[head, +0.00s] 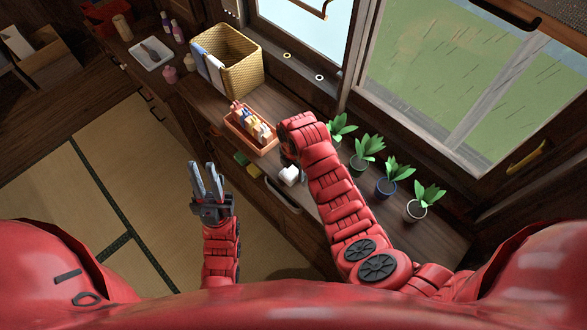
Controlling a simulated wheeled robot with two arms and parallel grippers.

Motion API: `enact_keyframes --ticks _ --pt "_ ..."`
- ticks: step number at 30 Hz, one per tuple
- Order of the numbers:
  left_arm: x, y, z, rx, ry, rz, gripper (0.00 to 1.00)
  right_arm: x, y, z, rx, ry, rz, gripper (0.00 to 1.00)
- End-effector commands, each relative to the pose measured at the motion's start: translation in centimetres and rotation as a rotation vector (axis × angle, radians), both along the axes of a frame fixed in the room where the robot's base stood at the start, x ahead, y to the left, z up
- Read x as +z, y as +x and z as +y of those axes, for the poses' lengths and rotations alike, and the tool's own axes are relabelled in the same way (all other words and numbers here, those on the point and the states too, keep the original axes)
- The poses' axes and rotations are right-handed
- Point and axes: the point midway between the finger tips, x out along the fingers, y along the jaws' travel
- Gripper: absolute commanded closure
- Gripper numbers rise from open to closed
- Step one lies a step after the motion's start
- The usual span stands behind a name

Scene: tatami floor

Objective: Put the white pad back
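The white pad (289,176) shows near the front edge of the wooden counter, just below my bent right wrist. My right gripper (293,166) points down at the pad, and its dark parts are right against it in the picture. The wrist hides most of the fingers, so I cannot tell whether they are closed on the pad.
A long shallow tray (284,197) lies by the counter's front edge. An orange box of small packets (250,130) and a wicker basket (238,65) stand behind. Several potted plants (387,185) line the window side, close to my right arm. Open tatami (60,200) lies left.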

Motion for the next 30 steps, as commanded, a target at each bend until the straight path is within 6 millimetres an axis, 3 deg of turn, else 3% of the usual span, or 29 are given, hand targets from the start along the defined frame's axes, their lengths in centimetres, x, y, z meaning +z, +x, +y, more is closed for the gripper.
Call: enact_keyframes --ticks 1,5,15,19,23,26,28,30 --pt "0.0 0.0 0.0 0.000 0.000 0.000 0.76 0.0 0.0 0.0 0.000 0.000 0.000 0.22" --pt "0.0 0.0 0.0 0.000 0.000 0.000 0.76 0.0 0.0 0.0 0.000 0.000 0.000 0.00" --pt "0.7 0.0 0.0 0.000 0.000 0.000 0.76 0.6 0.0 0.0 0.000 0.000 0.001 0.00" --pt "-0.4 0.0 0.0 0.000 0.000 0.000 0.76 1.3 0.1 0.0 -0.001 0.002 0.001 0.00" --pt "-1.2 0.0 0.0 0.000 0.000 0.000 0.76 3.2 0.1 -0.1 0.000 0.000 -0.003 0.00" --pt "-1.7 0.0 0.0 0.000 0.000 0.000 0.76 5.8 0.2 0.0 -0.001 0.004 -0.006 0.00" --pt "0.5 0.0 0.0 0.000 0.000 0.001 0.76 8.7 0.0 0.0 0.002 -0.003 -0.001 0.00" --pt "1.7 0.0 0.0 0.000 0.000 -0.001 0.76 10.1 0.0 -0.1 -0.001 -0.004 0.000 0.00"
